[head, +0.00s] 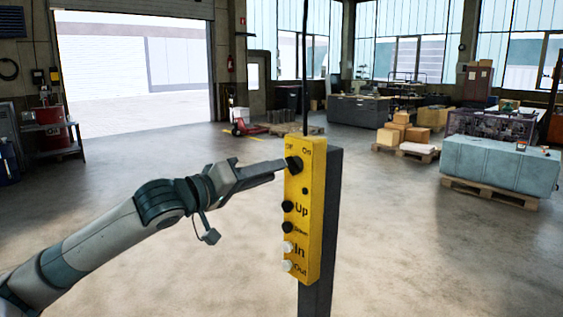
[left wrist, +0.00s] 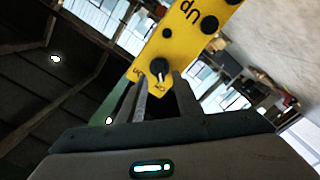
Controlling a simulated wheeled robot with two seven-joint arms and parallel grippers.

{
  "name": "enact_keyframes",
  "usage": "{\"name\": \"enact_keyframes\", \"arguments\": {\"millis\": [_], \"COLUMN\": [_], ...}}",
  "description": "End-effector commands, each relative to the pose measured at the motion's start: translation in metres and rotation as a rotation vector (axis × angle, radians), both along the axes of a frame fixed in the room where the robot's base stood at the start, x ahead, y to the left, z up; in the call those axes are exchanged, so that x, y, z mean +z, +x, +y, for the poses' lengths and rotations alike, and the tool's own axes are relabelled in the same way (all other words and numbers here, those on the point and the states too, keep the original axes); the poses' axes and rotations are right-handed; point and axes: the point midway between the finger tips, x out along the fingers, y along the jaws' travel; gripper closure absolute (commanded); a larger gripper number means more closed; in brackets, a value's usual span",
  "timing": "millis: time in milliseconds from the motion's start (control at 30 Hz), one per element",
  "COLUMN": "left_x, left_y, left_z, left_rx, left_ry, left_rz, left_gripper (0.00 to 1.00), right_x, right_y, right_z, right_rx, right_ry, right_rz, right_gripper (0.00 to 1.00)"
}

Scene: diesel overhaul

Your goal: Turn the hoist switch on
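The hoist control box (head: 312,215) is a tall yellow panel on a dark grey post. Its black rotary switch (head: 293,165) sits at the top, under the "Off" and "On" labels. In the left wrist view the switch (left wrist: 160,67) has a white mark that appears to point towards "Off". My left gripper (head: 283,164) reaches in from the left with its fingertips at the switch. In the left wrist view the fingers (left wrist: 160,83) are apart, one on each side of the switch; contact cannot be told. My right gripper is not in view.
Below the switch are black "Up" (head: 288,206) and "Down" (head: 288,227) buttons and white "In" (head: 288,246) and "Out" (head: 287,266) buttons. A covered pallet load (head: 500,165) stands far right. The floor around the post is clear.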

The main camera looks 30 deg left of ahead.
Motion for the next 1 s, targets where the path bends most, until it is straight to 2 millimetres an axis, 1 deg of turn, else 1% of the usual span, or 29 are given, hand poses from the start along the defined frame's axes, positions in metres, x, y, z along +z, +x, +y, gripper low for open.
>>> {"name": "enact_keyframes", "arguments": {"millis": [33,200,300,433,700,733,767,800,833,867,1000], "left_x": [0.005,0.004,0.002,0.001,0.001,0.001,0.001,0.001,0.001,0.001,0.001], "left_y": [0.007,0.027,0.034,0.038,0.039,0.039,0.039,0.039,0.039,0.039,0.039], "left_z": [-0.003,-0.010,-0.013,-0.014,-0.014,-0.014,-0.014,-0.014,-0.014,-0.014,-0.014], "left_rx": [-0.001,-0.001,-0.001,-0.001,-0.001,-0.001,0.000,0.000,0.000,0.000,0.000], "left_ry": [-0.002,-0.002,0.000,0.002,0.003,0.003,0.003,0.003,0.002,0.002,0.003], "left_rz": [-0.002,-0.002,0.000,-0.001,-0.002,-0.002,-0.001,-0.001,-0.001,-0.001,-0.001], "left_gripper": [0.69,0.69,0.69,0.69,0.69,0.74,0.81,0.90,0.97,1.00,1.00], "right_x": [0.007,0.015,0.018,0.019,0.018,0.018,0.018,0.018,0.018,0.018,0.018], "right_y": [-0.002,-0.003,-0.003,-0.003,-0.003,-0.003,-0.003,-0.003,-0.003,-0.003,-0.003], "right_z": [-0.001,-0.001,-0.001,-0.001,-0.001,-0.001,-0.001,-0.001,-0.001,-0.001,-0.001], "right_rx": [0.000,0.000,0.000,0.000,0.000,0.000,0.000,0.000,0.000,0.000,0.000], "right_ry": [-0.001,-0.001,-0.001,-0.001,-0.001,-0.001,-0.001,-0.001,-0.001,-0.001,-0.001], "right_rz": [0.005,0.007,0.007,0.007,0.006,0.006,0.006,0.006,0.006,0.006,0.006], "right_gripper": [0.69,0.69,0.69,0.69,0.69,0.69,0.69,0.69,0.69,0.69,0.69]}}
